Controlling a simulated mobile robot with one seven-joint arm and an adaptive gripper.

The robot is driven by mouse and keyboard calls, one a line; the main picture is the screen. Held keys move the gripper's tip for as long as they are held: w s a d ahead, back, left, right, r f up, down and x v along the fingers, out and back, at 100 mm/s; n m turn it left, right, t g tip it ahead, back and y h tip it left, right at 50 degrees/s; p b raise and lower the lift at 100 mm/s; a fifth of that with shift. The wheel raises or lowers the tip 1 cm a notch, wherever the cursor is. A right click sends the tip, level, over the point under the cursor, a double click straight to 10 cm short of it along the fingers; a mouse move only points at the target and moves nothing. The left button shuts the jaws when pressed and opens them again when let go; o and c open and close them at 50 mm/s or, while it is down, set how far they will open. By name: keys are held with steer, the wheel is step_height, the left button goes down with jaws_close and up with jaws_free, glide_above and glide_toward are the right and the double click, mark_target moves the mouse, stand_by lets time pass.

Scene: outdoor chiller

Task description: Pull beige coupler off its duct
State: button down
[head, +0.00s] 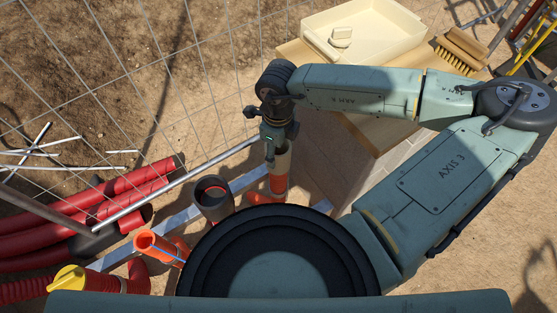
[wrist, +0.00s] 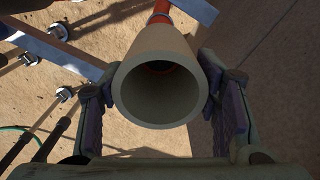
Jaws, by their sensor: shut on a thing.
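The beige coupler (wrist: 128,92) is a hollow sleeve seen end-on in the wrist view, between the two jaws of my gripper (wrist: 160,108). An orange-red duct (wrist: 162,10) shows beyond its far end, and an orange-red ring shows deep inside its bore. In the head view the coupler (head: 282,160) sits upright on the orange duct (head: 278,184), just below my gripper (head: 275,143). My gripper is shut on the coupler from above. How much of the duct is inside the coupler is hidden.
A dark grey coupler (head: 213,198) and an open orange duct (head: 158,247) stand to the left along a metal rail (head: 180,222). Red pipes (head: 95,205) lie by a wire fence (head: 150,60). A cream tray (head: 365,40) and a brush (head: 461,50) sit on a wooden top.

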step_height(320, 180, up, 5)
steer(key=shift+r+p, duration=0.1)
steer(key=shift+p, duration=0.85)
steer(key=c, duration=1.1)
jaws_free()
jaws_close()
